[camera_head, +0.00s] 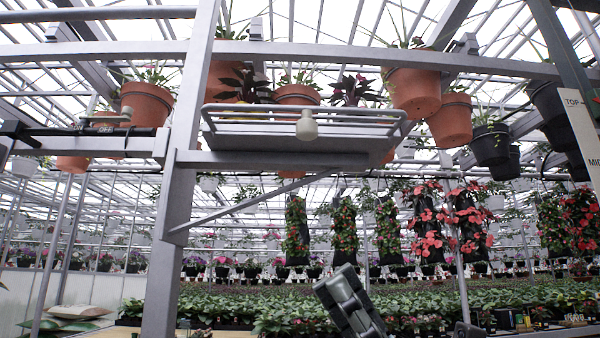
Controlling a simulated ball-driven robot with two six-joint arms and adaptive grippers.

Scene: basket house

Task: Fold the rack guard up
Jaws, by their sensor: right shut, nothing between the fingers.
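The rack guard (363,114) is a pale wire rail frame along the front of a flat grey shelf (285,141), in the upper middle of the head view. A round, pale knob (306,126) sits at the middle of the guard. My right gripper (338,281) is dark grey and shut, with nothing held. It shows at the bottom centre, below the shelf in the picture and apart from the guard. My left gripper is not in view.
A grey post (172,225) with a diagonal brace (232,207) supports the shelf on the left. Terracotta pots (413,92) hang around and behind the guard. Another rail with a knob (126,113) and a black bar (85,132) is at the left. Flowering plants fill the background.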

